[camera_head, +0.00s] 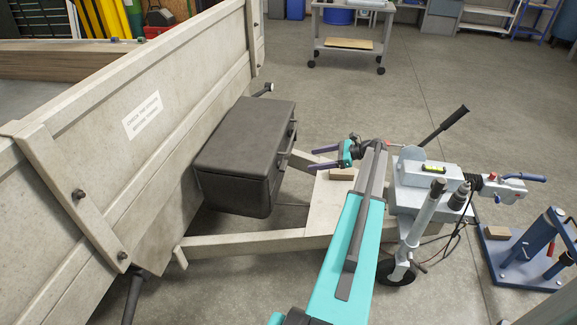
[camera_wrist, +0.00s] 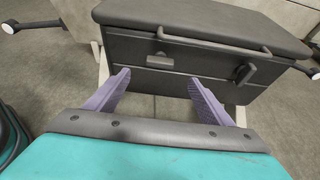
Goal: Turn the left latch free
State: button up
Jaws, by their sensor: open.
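A dark grey toolbox (camera_head: 235,150) with a closed lid sits against the trailer's front wall. In the wrist view its front face (camera_wrist: 200,55) carries two latches below a long bar handle (camera_wrist: 185,34). The left latch (camera_wrist: 160,62) lies roughly level, with a small knob above its middle. The right latch (camera_wrist: 245,73) is darker and slants down to the left. My gripper (camera_head: 313,158) is open and empty, pointing at the toolbox front. In the wrist view its two purple fingers (camera_wrist: 160,78) stand apart, one either side of and below the left latch, with no visible contact.
The pale drawbar frame (camera_head: 260,242) runs below the toolbox and my arm. A small wooden block (camera_head: 342,174) lies on its plate. The grey hitch unit with a lever (camera_head: 425,172) stands to the right. A trolley (camera_head: 350,45) stands behind on open floor.

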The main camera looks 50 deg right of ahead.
aim_at(286, 165)
jog(key=x, duration=1.3)
jog(key=shift+f, duration=0.15)
jog(key=c, duration=1)
jog(key=shift+a, duration=0.4)
jog(key=shift+c, duration=0.2)
jog(key=shift+s+d, duration=0.1)
jog(key=shift+d, duration=0.1)
